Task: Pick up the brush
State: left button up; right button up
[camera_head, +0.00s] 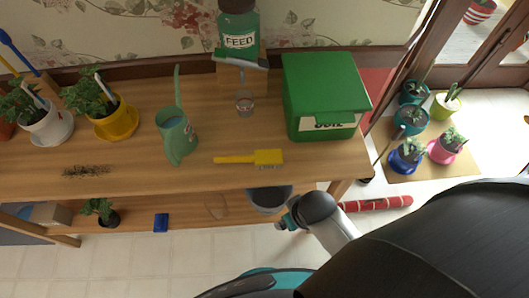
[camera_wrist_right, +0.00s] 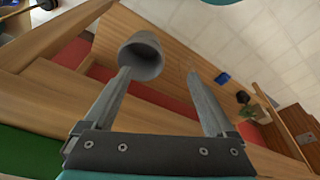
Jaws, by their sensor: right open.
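The yellow brush (camera_head: 250,159) lies flat on the wooden table (camera_head: 220,185) near its front edge, left of the green box. Its handle points left and its wider head is at the right. My right gripper (camera_wrist_right: 160,85) is open with nothing between its fingers in the right wrist view. The brush is not seen in that view. In the head view, part of my right arm shows below the table's front edge, to the right of the brush; its fingers cannot be made out there. My left gripper is not in view.
A green box (camera_head: 322,92) stands right of the brush, and a green watering can (camera_head: 177,135) stands to its left. A small glass (camera_head: 244,103) is behind it. A grey bucket (camera_head: 268,199) sits on the lower shelf and shows beyond my right fingers (camera_wrist_right: 141,56).

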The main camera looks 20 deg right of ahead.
notch_tip(320, 180, up, 10)
jog(key=w+a+p, duration=0.2)
notch_tip(320, 180, up, 11)
jog(key=n+g+p, duration=0.2)
jog(key=n+g, duration=0.1)
jog(key=n, duration=0.9)
send_over(255, 156)
jog(key=f+b, duration=0.1)
jog(key=f, duration=0.3)
jog(key=f+b, duration=0.1)
jog(key=f, duration=0.4)
jog(key=shift+s+d+f, duration=0.1)
jog(key=shift+s+f, duration=0.05)
jog(key=shift+s, duration=0.05)
jog(key=shift+w+f+b, duration=0.15)
jog(key=shift+f+b, duration=0.1)
jog(key=shift+f, duration=1.15)
jog(key=shift+w+f+b, duration=0.1)
jog(key=shift+f+b, duration=0.15)
jog(key=shift+f, duration=1.15)
grip_shut()
